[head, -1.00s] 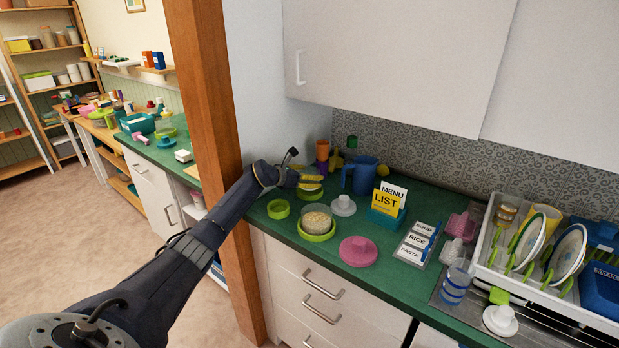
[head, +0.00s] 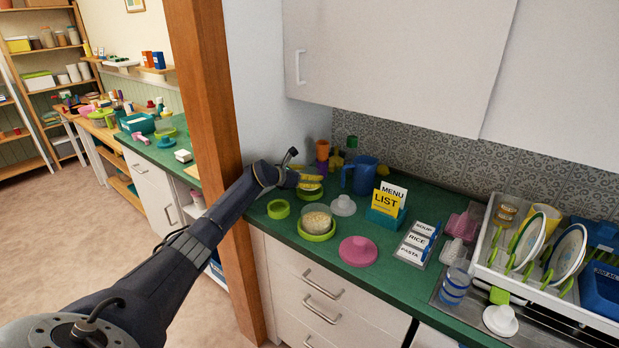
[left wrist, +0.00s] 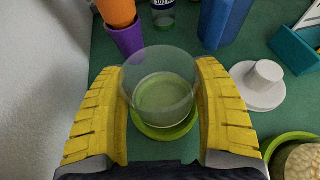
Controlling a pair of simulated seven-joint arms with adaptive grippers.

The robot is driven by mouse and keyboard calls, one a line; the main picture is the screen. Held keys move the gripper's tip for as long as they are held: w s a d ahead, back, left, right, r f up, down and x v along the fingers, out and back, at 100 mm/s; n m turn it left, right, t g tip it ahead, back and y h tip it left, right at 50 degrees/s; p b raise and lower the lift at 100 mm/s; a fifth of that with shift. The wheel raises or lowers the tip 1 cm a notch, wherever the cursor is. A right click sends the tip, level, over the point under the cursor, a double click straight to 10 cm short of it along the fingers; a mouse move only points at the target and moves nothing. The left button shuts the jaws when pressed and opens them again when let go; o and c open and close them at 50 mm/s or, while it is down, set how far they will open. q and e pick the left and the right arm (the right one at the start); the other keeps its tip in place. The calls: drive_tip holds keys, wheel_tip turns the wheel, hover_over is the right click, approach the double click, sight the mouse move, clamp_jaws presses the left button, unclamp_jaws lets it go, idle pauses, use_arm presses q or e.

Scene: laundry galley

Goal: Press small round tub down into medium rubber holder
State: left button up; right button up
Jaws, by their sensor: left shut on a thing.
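My left gripper (head: 309,181) has yellow ribbed fingers and is shut on a small clear round tub (left wrist: 160,85), one finger on each side of it in the left wrist view. A green round rubber holder (left wrist: 165,137) lies directly under the tub, and its rim shows around the tub's lower part. In the head view this holder (head: 309,191) is partly hidden below the fingers. I cannot tell whether the tub's base is inside the ring or just above it. My right gripper is not in view.
An empty green ring (head: 278,209) and a grain-filled tub in a larger green holder (head: 317,237) stand close by. A blue jug (head: 361,176), white lid (head: 343,205), pink lid (head: 357,251) and orange and purple cups (left wrist: 126,38) are around. The wall is close at left.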

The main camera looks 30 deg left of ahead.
use_arm(q)
drive_tip(key=shift+f, duration=1.5)
drive_tip(key=o, duration=1.7)
drive_tip(key=shift+s, duration=0.1)
drive_tip(key=v, duration=1.1)
drive_tip(key=shift+s+a+r, duration=0.15)
drive_tip(key=shift+s, duration=0.15)
